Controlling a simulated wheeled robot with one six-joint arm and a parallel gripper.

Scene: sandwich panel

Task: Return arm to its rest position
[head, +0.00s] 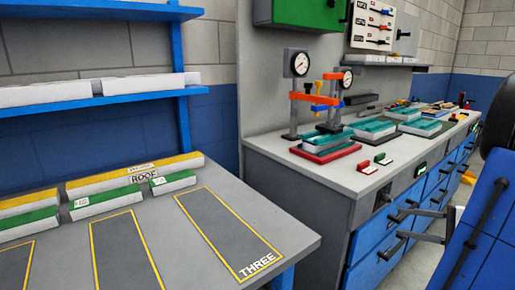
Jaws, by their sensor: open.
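My gripper (402,222) is at the right in the head view, in front of the blue drawers. Its two grey fingers point left and are apart, with nothing between them. My arm's larger parts are cut off by the right edge, so its full pose is hidden. The gripper appears clear of the bench top.
A grey table (285,225) with yellow-outlined strips, one marked THREE, fills the lower left. A workbench (345,180) holds gauge stands, teal-topped trays (372,130) and red and green blocks. Blue shelves (85,102) and a green wall box (300,12) stand behind.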

